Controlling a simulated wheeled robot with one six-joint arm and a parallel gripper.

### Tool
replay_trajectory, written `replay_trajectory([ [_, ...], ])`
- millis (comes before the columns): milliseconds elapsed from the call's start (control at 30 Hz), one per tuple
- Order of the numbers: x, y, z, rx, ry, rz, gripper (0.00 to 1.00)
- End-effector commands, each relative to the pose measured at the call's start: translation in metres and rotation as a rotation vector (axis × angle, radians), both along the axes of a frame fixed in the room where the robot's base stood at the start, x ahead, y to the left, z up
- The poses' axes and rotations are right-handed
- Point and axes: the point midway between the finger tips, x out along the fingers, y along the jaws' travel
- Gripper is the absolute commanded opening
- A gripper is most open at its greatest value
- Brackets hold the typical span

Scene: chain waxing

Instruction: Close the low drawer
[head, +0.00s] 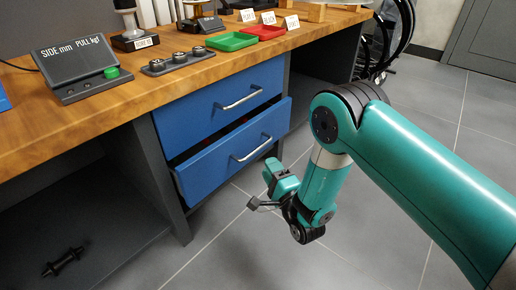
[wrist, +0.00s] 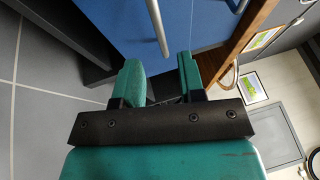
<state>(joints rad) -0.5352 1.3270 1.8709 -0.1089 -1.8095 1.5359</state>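The low drawer (head: 215,165) is blue and stands partly pulled out below the upper drawer, with a dark gap above its front. Its silver bar handle (head: 252,149) faces the room. My gripper (head: 272,172) is in front of the bench, just right of and slightly below that handle, and appears apart from it. In the wrist view the two green fingers of my gripper (wrist: 161,72) stand apart with nothing visible between them. A blue drawer front and a silver handle (wrist: 158,25) show beyond the fingertips; I cannot tell which drawer this handle belongs to.
The blue upper drawer (head: 205,112) looks shut. The wooden bench top (head: 130,85) holds a gauge box (head: 78,68), a green tray (head: 232,41) and a red tray (head: 264,32). A dark part lies on the lower shelf (head: 65,262). The grey tiled floor before the drawers is clear.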

Motion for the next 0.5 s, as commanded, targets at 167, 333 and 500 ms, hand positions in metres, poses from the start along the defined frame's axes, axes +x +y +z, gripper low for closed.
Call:
replay_trajectory([
  [167, 0.033, 0.018, 0.002, 0.004, -0.006, -0.002, 0.37],
  [333, 0.056, 0.031, 0.010, 0.004, -0.001, -0.003, 0.37],
  [500, 0.068, 0.037, 0.013, 0.001, 0.000, -0.001, 0.37],
])
